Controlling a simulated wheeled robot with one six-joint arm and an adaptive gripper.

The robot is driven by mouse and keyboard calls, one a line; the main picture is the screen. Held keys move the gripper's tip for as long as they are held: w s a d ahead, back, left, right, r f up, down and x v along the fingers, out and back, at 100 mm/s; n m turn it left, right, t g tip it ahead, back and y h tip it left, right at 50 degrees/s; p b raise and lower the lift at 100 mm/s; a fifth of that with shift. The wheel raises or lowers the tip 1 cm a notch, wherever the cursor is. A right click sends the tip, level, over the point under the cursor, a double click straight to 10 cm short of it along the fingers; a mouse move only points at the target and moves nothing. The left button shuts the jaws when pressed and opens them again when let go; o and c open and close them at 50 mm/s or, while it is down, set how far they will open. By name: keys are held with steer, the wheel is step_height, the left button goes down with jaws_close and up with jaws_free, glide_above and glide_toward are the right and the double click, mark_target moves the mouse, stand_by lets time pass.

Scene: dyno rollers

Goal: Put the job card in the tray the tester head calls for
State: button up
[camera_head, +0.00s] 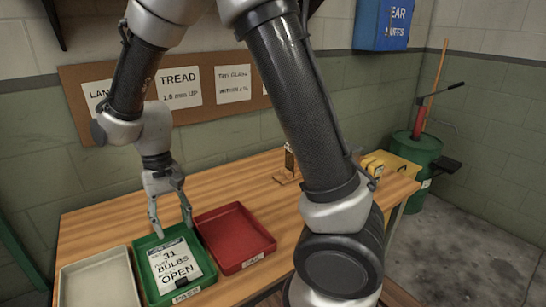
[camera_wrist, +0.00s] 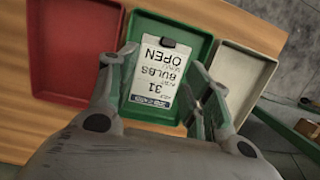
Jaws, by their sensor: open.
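The job card (camera_head: 174,264) is a white sheet with a dark clip, reading "31", "BULBS" and "OPEN". It lies in the green tray (camera_head: 143,246), whose front label reads "PASS". The card also shows in the wrist view (camera_wrist: 157,75), upside down. My gripper (camera_head: 170,228) is open above the back part of the green tray, with its fingers apart and nothing between them. In the wrist view its fingers stand on either side of the card's near end. The red tray (camera_head: 235,236), labelled "FAIL", is empty. No tester head display is readable here.
An empty off-white tray (camera_head: 98,283) stands left of the green one. A small stand (camera_head: 288,166) and a yellow box (camera_head: 390,170) are at the bench's far right. Notices hang on a board (camera_head: 205,120) behind. The bench behind the trays is clear.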

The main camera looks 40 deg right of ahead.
steer(key=s+d+r+t+y, duration=0.1)
steer(key=s+d+r+t, duration=0.1)
steer(key=d+r, duration=0.55)
steer(key=s+d+r+t, duration=0.2)
steer(key=d+r, duration=0.4)
steer(key=d, duration=0.2)
steer(key=s+d+r+t+h, duration=0.1)
steer(key=s+d+r, duration=0.4)
steer(key=s+d, duration=0.5)
steer(key=shift+t, duration=0.8)
